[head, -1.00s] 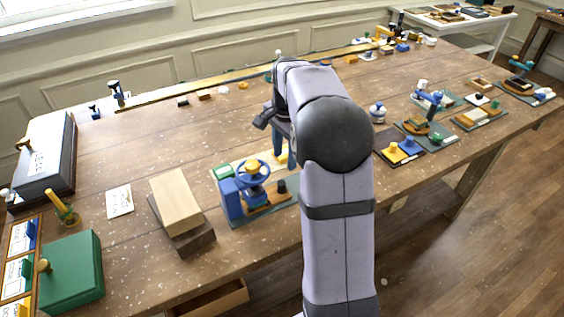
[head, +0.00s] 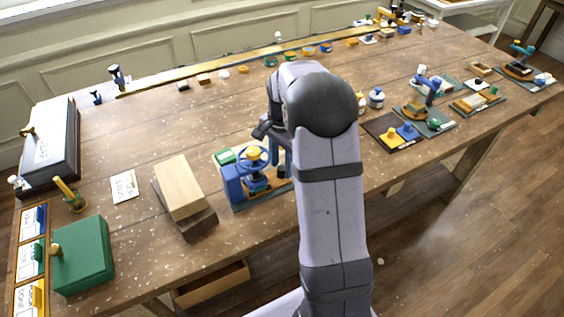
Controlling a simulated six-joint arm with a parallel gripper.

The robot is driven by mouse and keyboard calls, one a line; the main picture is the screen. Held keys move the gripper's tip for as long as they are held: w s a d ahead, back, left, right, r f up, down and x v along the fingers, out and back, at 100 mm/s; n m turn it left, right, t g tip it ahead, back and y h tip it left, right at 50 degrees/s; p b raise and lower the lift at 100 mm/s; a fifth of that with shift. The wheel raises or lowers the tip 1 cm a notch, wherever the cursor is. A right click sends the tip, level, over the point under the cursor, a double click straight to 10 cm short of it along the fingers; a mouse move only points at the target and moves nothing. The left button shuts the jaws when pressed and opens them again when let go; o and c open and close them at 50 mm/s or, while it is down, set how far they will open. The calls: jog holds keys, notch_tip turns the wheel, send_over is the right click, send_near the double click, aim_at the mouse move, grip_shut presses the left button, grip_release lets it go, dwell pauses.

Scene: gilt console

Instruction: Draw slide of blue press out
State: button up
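The blue press (head: 232,184) stands near the front edge of the table, left of my arm. It has a blue handwheel with a yellow hub, a blue block at its left and a green piece on top, all on a grey-green base. A strip of its orange-brown slide (head: 270,193) shows low on the base; its right end is hidden behind my arm. My gripper (head: 282,160) points down just behind and right of the handwheel, partly covered by my own arm. I cannot tell whether it touches the press, or whether its fingers are apart.
A pale wooden block on a dark base (head: 181,190) stands left of the press. A green box (head: 82,255) is at the front left. A tray with yellow and blue pieces (head: 380,128) lies to the right. The table behind the press is largely clear.

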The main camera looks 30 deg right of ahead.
jog(key=shift+f, duration=0.4)
grip_shut()
jog(key=d+p, duration=0.2)
jog(key=d, duration=0.9)
jog(key=shift+d+r, duration=0.1)
jog(key=shift+d, duration=0.15)
grip_release()
jog(key=shift+d, duration=0.1)
